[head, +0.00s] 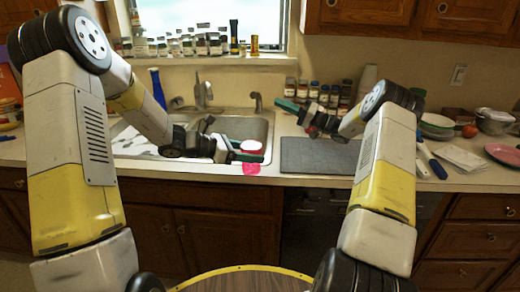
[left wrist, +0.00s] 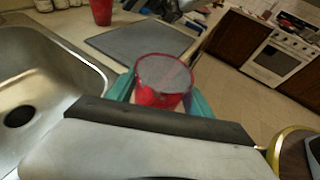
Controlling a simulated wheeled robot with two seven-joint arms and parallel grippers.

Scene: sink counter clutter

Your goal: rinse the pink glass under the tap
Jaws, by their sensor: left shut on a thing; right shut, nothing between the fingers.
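The pink glass (head: 251,169) is between the teal fingers of my left gripper (head: 249,157), at the front right edge of the sink. In the left wrist view the glass (left wrist: 160,84) looks upright with its mouth up, and my left gripper (left wrist: 163,98) is shut on it. Fingers hide its middle in the head view. The tap (head: 203,94) stands behind the sink (head: 267,125), back and left of the glass. My right gripper (head: 287,105) is shut and empty above the counter, right of the tap.
A grey mat (head: 318,156) lies right of the sink. Several spice jars (head: 323,95) stand behind it. A red cup (left wrist: 101,12) stands beyond the mat in the left wrist view. A blue bottle (head: 158,88) is left of the tap. Plates (head: 436,121) are at right.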

